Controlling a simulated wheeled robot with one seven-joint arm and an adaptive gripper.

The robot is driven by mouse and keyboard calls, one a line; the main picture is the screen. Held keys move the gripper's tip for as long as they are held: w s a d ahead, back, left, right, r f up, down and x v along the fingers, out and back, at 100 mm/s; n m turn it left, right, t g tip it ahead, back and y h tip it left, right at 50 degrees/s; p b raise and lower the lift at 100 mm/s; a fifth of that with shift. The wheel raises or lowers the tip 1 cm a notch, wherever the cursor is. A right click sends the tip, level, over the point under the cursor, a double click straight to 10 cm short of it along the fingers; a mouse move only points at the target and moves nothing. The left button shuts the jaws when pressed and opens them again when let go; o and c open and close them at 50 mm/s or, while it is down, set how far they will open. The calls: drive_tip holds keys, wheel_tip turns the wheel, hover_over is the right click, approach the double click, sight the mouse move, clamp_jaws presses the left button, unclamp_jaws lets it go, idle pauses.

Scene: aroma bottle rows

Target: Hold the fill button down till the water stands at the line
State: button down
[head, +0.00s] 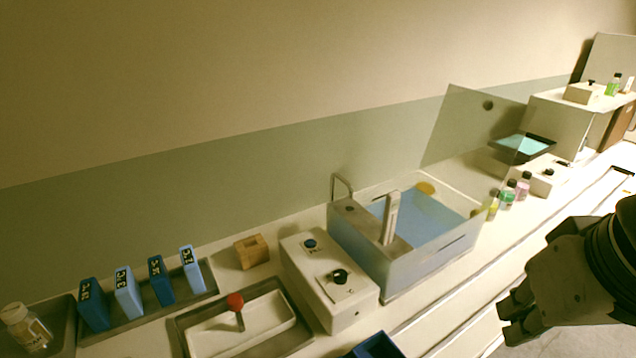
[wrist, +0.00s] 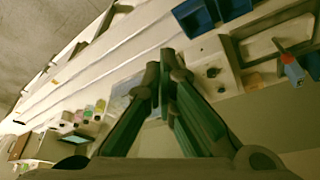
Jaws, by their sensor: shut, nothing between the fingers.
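A clear-walled tank (head: 370,262) holds pale blue water (head: 425,212); a tap and a grey upright post (head: 390,218) stand at it. A short dark line (head: 455,241) shows on its front wall; I cannot tell how the water surface stands against it. Left of the tank is a white control box (head: 325,310) with a blue button (head: 310,244) and a black knob (head: 340,276). No label on either is readable. The box also shows in the wrist view (wrist: 222,90). My gripper (head: 506,318) is shut and empty, right of the tank, apart from the box and button.
Blue numbered blocks (head: 128,292) stand in a tray at left, near a tray with a red-knobbed piece (head: 236,301). A wooden block (head: 251,251) sits behind. A tilted clear panel (head: 470,130) rises behind the tank. Small bottles (head: 507,195) stand right of it.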

drive_tip(key=w+a+r+n+t+h+p, duration=0.15)
drive_tip(key=w+n, duration=0.25)
drive_tip(key=w, duration=0.8)
drive_tip(key=w+a+n+t+h+p, duration=0.15)
drive_tip(key=w+n, duration=0.25)
drive_tip(key=w, duration=0.8)
drive_tip(key=w+a+f+n+y+p, duration=0.2)
drive_tip(key=w+a+f+n+y, duration=0.2)
drive_tip(key=a, duration=0.7)
drive_tip(key=w+a+f+n+y+p, duration=0.2)
drive_tip(key=w+a+f+n+y, duration=0.3)
drive_tip(key=w+a+f, duration=0.4)
drive_tip(key=shift+w+a+f+n+g+y, duration=0.15)
drive_tip(key=shift+a+f+n+g+y, duration=0.35)
drive_tip(key=shift+a, duration=0.6)
drive_tip(key=shift+r, duration=0.1)
